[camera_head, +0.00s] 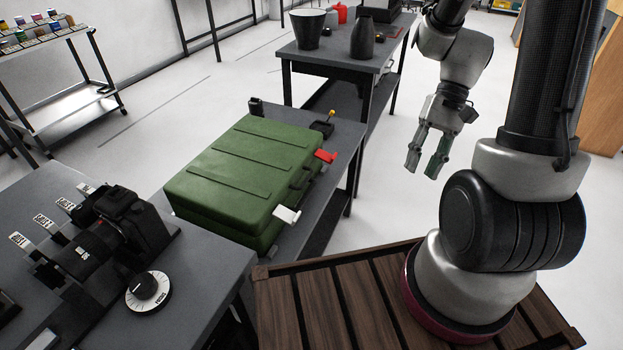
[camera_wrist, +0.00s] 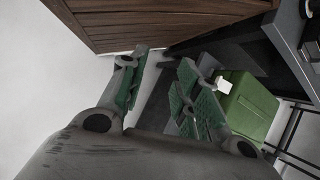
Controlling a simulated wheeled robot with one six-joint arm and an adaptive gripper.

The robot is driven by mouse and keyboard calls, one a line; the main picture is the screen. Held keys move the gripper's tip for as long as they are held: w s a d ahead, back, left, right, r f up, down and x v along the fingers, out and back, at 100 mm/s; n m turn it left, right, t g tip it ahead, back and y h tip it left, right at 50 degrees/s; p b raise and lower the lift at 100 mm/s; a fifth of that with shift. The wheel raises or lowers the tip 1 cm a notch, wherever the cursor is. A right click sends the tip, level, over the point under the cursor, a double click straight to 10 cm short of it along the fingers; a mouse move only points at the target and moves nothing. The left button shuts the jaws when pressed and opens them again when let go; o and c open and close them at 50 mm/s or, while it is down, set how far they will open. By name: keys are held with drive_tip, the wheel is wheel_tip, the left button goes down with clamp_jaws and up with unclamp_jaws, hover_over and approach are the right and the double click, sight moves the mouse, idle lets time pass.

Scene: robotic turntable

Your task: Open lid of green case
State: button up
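The green case (camera_head: 240,172) lies on a grey table, its ribbed lid down. On its front side are a white latch (camera_head: 287,215), a red latch (camera_head: 326,156) and a dark handle between them. My gripper (camera_head: 422,170) hangs in the air to the right of the case, well apart from it, with its fingers spread and nothing between them. In the wrist view my gripper (camera_wrist: 158,90) shows two green-padded fingers apart, and part of the case (camera_wrist: 250,108) with the white latch (camera_wrist: 223,84) lies beyond the right finger.
A dark device with labelled levers (camera_head: 95,245) and a round dial (camera_head: 149,291) stand on the left table. A small yellow-knobbed lever (camera_head: 325,124) is behind the case. A back table holds a bucket (camera_head: 308,28) and a vase (camera_head: 362,37). Floor below my gripper is clear.

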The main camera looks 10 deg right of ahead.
drive_tip(key=w+a+f+m+t+y, duration=0.2)
drive_tip(key=w+a+f+y, duration=0.35)
drive_tip(key=f, duration=0.35)
drive_tip(key=w+a+f+m+t+y, duration=0.15)
drive_tip(key=w+a+f+y, duration=0.35)
drive_tip(key=f, duration=0.5)
drive_tip(key=w+a+r+n+t, duration=0.25)
drive_tip(key=w+n+t, duration=0.2)
drive_tip(key=w, duration=0.25)
drive_tip(key=x, duration=0.7)
drive_tip(key=shift+a, duration=0.35)
drive_tip(key=shift+f+y, duration=0.15)
drive_tip(key=shift+y, duration=0.1)
clamp_jaws()
